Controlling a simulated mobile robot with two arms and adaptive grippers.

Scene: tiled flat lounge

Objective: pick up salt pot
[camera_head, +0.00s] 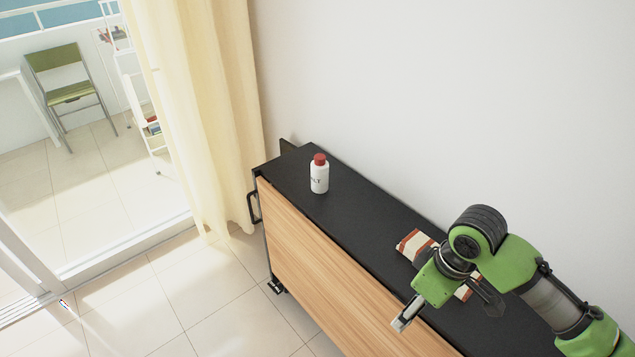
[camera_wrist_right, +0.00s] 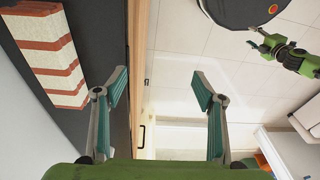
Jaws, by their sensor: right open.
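The salt pot (camera_head: 319,176) is a small white bottle with a red cap and dark lettering. It stands upright on the black top of the wood-fronted cabinet (camera_head: 375,208), near its far end. My right gripper (camera_head: 447,311) is open and empty over the cabinet's near front edge, well to the right of the pot. Its spread fingers also show in the right wrist view (camera_wrist_right: 160,88), with nothing between them. The pot does not show in that view. Part of my left arm with its gripper (camera_wrist_right: 259,42) shows small at the upper right there; its jaws are unclear.
A red-and-cream striped block (camera_head: 416,244) lies on the cabinet top, partly behind my right gripper; it is large in the wrist view (camera_wrist_right: 50,50). A wall backs the cabinet. A curtain (camera_head: 205,110) hangs beyond its far end.

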